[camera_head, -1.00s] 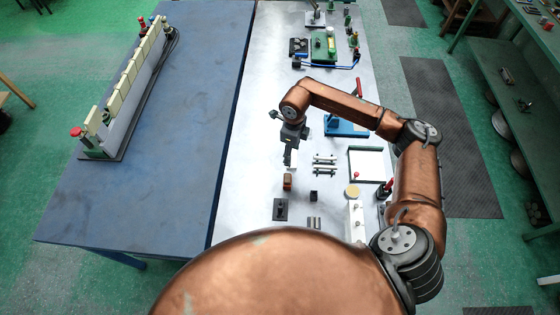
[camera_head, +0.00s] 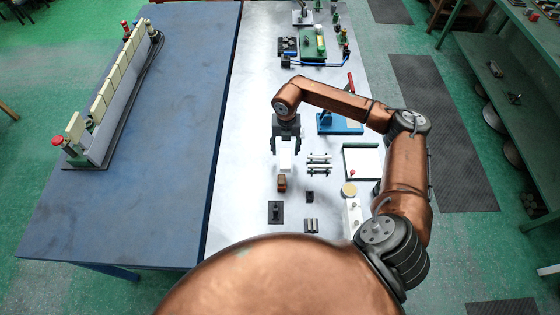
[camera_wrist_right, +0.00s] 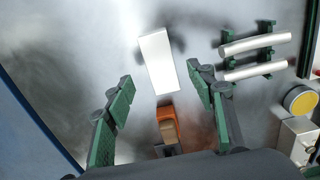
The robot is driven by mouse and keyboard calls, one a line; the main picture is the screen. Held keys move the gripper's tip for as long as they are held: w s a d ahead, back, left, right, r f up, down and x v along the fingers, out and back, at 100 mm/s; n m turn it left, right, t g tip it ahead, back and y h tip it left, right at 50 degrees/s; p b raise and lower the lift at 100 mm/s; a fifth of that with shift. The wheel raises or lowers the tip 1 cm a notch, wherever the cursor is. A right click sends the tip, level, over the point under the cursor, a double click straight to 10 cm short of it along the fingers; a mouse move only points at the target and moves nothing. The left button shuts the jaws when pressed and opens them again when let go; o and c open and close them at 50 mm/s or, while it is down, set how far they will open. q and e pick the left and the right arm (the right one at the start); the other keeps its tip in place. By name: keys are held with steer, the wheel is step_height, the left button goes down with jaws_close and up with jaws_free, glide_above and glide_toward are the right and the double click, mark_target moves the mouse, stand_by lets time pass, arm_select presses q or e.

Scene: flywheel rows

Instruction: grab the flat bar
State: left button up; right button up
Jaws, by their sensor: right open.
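A plain white flat bar (camera_head: 285,160) is on the bright metal bench, below my right gripper (camera_head: 285,148) in the head view. In the right wrist view the white bar (camera_wrist_right: 157,62) lies slightly tilted, ahead of and between the two green-padded fingers. My right gripper (camera_wrist_right: 160,84) is open and empty, with one finger toward each side of the bar. I cannot tell how high the fingertips are above the bench. My left gripper is not in view.
An orange-brown block (camera_head: 282,183) sits close to the bar's near end. Two pale rods on green holders (camera_head: 319,163) lie to the right. A black block (camera_head: 310,196), a dark plate (camera_head: 276,212) and a blue-based lever tool (camera_head: 340,123) are nearby. The bench's left strip is clear.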

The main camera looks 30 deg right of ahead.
mark_target(285, 158)
step_height(285, 158, down, 5)
steer(key=shift+w+r, duration=0.1)
jaws_close()
stand_by(0.7)
